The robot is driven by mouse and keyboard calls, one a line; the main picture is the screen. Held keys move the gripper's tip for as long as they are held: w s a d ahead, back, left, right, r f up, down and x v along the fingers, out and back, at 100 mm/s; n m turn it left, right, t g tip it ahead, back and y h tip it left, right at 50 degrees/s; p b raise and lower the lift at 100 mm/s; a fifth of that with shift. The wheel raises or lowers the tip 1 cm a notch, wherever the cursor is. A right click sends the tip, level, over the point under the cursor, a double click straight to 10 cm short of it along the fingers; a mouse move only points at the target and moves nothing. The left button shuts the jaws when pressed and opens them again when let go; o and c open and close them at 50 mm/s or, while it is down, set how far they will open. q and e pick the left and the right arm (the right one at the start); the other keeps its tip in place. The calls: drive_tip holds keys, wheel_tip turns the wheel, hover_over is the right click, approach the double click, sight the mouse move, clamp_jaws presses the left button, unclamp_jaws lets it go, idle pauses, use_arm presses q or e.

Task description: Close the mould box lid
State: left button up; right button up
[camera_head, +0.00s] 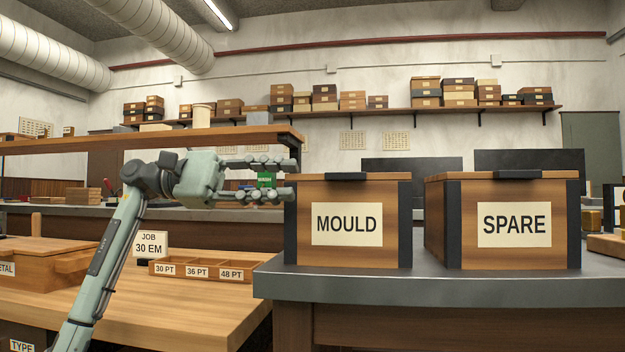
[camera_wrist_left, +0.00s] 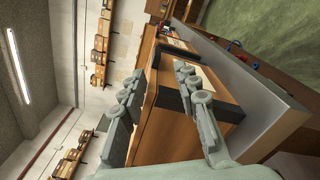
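The wooden box labelled MOULD (camera_head: 347,250) stands on the grey bench in the head view, with dark corner strips. Its brown lid (camera_head: 396,176) looks flat across the top, with a dark tab at the front middle; whether a small gap remains is hard to tell. My left gripper (camera_head: 281,178) is open, just left of the box's upper left corner, fingers pointing right. In the left wrist view, a wooden box (camera_wrist_left: 170,138) shows behind and between the spread fingers of my left gripper (camera_wrist_left: 157,72). Contact cannot be told. My right gripper is out of view.
A similar box labelled SPARE (camera_head: 514,252) stands to the right, its lid flat. A wooden shelf (camera_head: 150,138) juts in above my left arm. A small divided tray (camera_head: 202,270) and a JOB card (camera_head: 150,245) sit on the lower left table.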

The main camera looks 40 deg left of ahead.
use_arm(q)
drive_tip(key=shift+v, duration=1.65)
